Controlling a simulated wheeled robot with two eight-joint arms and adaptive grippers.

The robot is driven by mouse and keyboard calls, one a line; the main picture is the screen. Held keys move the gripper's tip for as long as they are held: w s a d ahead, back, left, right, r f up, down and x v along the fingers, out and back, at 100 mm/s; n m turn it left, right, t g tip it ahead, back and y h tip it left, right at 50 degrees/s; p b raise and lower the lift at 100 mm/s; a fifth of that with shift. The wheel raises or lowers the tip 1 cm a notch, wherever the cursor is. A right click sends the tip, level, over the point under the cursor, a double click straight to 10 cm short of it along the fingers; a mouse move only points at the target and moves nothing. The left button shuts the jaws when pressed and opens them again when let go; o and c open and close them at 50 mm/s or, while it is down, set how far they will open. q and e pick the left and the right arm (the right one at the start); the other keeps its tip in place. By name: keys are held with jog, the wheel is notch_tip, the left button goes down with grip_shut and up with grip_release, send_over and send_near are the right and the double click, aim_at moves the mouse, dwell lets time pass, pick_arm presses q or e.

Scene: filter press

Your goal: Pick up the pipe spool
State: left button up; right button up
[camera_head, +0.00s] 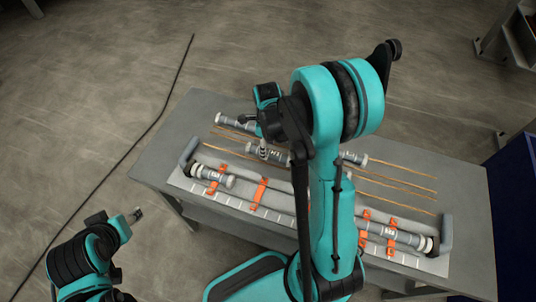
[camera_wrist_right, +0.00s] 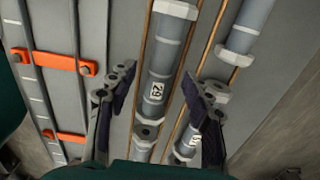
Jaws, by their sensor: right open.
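A grey pipe spool with pale collars and a label that seems to read 29 (camera_wrist_right: 157,88) lies between the two fingers of my right gripper (camera_wrist_right: 158,76) in the right wrist view. The fingers are apart, one on each side of it, and I see no grip on it. In the head view the right gripper (camera_head: 264,138) is over the spools (camera_head: 270,155) on the table, partly hidden by my arm. Another spool (camera_wrist_right: 240,25) lies to the right in the wrist view. My left gripper (camera_head: 136,214) is off the table's left side, too small to read.
The grey table (camera_head: 160,160) carries thin wooden strips (camera_head: 400,172) under the spools. In front is a long tray (camera_head: 235,194) with orange clamps (camera_head: 258,193) and end handles, holding more pipe pieces (camera_head: 212,177). A blue cabinet (camera_head: 515,200) stands at the right. A cable crosses the floor.

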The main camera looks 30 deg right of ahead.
aim_at(269, 154)
notch_tip(269, 154, down, 4)
jog(key=shift+d+r+b, duration=0.15)
jog(key=shift+r+b, duration=0.1)
jog(key=shift+b, duration=0.3)
jog(key=shift+r, duration=0.1)
grip_shut()
